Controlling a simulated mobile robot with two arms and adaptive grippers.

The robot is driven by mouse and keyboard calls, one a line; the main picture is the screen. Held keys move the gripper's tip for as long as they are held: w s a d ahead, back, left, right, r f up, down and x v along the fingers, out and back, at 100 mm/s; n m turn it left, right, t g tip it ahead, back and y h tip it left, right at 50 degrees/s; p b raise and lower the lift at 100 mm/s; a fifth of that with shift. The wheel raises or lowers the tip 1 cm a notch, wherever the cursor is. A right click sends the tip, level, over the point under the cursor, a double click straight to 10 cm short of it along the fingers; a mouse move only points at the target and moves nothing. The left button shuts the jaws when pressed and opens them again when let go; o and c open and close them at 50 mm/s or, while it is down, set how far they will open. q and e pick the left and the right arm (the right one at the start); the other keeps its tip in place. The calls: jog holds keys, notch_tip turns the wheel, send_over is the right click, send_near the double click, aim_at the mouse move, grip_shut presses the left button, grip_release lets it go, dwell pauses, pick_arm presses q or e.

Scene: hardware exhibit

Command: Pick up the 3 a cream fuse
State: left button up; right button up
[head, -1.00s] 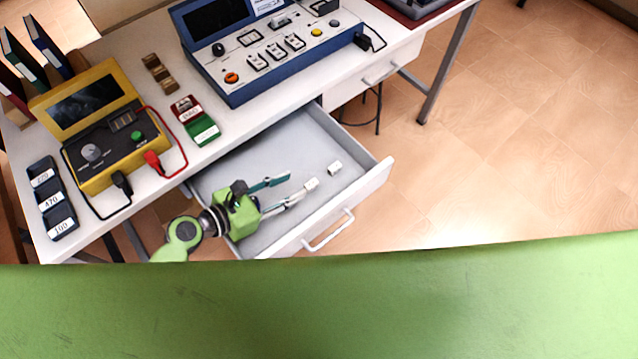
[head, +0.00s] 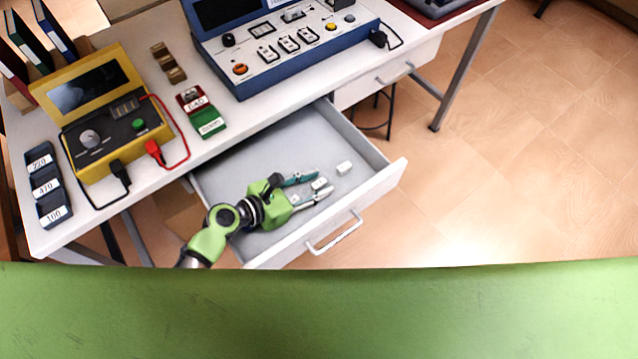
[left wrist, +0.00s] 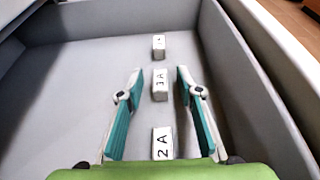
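The 3 A fuse (left wrist: 160,84), a small pale block marked "3A", lies in the open drawer (head: 245,165). It also shows in the head view (head: 319,184). My left gripper (left wrist: 159,76) is open, with one teal-padded finger on each side of the 3 A fuse and gaps on both sides; it also shows low in the drawer in the head view (head: 324,182). A fuse marked "2A" (left wrist: 162,143) lies closer to the palm, between the fingers. Another pale fuse (left wrist: 158,46) lies beyond the fingertips, its marking too small to read. My right gripper is not in view.
The drawer walls (left wrist: 255,95) stand close around the gripper, the right one nearest in the left wrist view. On the table above are a yellow meter (head: 115,125), a blue panel (head: 280,45), and red and green blocks (head: 205,122).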

pick_arm(q)
jog(key=shift+w+d+f, duration=0.1)
jog(key=shift+w+d, duration=0.15)
jog(key=shift+d, duration=0.1)
grip_shut()
